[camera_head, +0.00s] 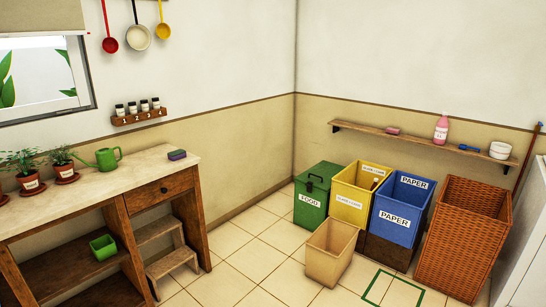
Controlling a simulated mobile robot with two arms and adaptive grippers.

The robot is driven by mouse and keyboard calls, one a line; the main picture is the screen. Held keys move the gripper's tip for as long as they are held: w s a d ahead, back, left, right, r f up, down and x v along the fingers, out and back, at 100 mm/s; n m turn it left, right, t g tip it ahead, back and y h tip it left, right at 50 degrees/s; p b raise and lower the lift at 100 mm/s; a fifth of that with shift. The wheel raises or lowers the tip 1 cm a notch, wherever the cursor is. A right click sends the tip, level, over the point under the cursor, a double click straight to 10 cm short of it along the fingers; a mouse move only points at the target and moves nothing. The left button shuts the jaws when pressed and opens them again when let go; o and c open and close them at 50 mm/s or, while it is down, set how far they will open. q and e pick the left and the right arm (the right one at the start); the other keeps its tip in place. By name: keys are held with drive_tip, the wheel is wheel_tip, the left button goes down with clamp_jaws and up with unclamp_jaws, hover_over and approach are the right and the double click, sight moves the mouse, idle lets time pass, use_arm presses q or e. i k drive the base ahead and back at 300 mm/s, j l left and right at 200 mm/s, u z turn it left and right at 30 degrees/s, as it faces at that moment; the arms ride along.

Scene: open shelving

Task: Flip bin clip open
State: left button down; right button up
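A green bin (311,214) labelled FOOD stands on the floor near the room's corner, left of a yellow bin. Its lid (322,173) is green and looks closed. A small dark clip or handle (315,179) shows at the lid's front edge. It is too small to tell whether it is latched. Neither of my grippers is in view.
The yellow bin (349,208), blue PAPER bin (398,215) and wicker basket (458,245) stand in a row to the right. An open tan bin (328,262) stands in front. A wooden workbench (110,185) and step stool (170,262) are at left. Tiled floor (235,265) between is clear.

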sight(309, 185)
drive_tip(key=i+z, duration=0.1)
drive_tip(key=i, duration=0.65)
drive_tip(key=i+j+z, duration=0.15)
drive_tip(key=i, duration=0.65)
drive_tip(key=i+j+z, duration=0.1)
drive_tip(key=i, duration=0.65)
drive_tip(key=i+j+z, duration=0.2)
drive_tip(key=i+z, duration=0.2)
drive_tip(key=i+j+z, duration=0.45)
drive_tip(key=i, duration=0.15)
drive_tip(key=i+j+z, duration=0.8)
drive_tip(key=j, duration=0.25)
drive_tip(key=k, duration=0.05)
